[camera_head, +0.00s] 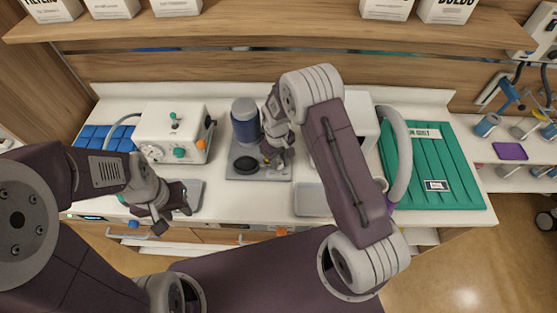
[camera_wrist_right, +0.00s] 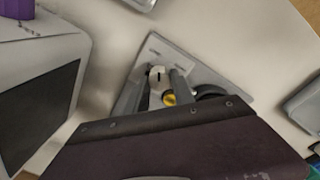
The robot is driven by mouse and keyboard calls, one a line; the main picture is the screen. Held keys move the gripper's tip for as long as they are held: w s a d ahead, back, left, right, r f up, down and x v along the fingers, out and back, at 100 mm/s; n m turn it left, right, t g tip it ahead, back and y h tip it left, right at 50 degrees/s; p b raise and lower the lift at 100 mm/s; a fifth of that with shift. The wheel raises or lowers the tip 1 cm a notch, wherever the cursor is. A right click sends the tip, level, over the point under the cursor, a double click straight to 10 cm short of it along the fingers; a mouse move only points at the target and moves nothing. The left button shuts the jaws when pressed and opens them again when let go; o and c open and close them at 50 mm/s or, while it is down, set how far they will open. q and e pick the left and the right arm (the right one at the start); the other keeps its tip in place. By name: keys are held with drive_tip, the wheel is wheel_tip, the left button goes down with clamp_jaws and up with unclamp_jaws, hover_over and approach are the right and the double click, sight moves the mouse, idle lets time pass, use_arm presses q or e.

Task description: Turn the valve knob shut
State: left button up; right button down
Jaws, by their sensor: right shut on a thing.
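The valve knob (camera_wrist_right: 157,77) shows in the right wrist view as a small white part with a dark mark, between my two fingers. A yellow round part (camera_wrist_right: 169,99) sits beside it. My right gripper (camera_head: 273,160) is shut on the knob over the grey plate (camera_head: 240,172); it also shows in the right wrist view (camera_wrist_right: 156,90). In the head view the gripper hides most of the knob. My left gripper (camera_head: 178,218) is open and empty, above the front left of the counter near a grey tray (camera_head: 194,196).
A blue cylinder (camera_head: 245,124) and a black disc (camera_head: 246,164) stand on the plate, close to my right gripper. A white device (camera_head: 172,132) with green knobs stands left. A green mat (camera_head: 440,165) lies right. A wooden shelf (camera_head: 270,26) runs above the back.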

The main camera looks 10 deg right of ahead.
drive_tip(key=shift+n, duration=1.1)
drive_tip(key=c, duration=1.1)
unclamp_jaws()
drive_tip(key=shift+r, duration=0.1)
wheel_tip(320, 180, up, 9)
drive_tip(key=shift+s+a+b, duration=0.1)
drive_tip(key=shift+b, duration=1)
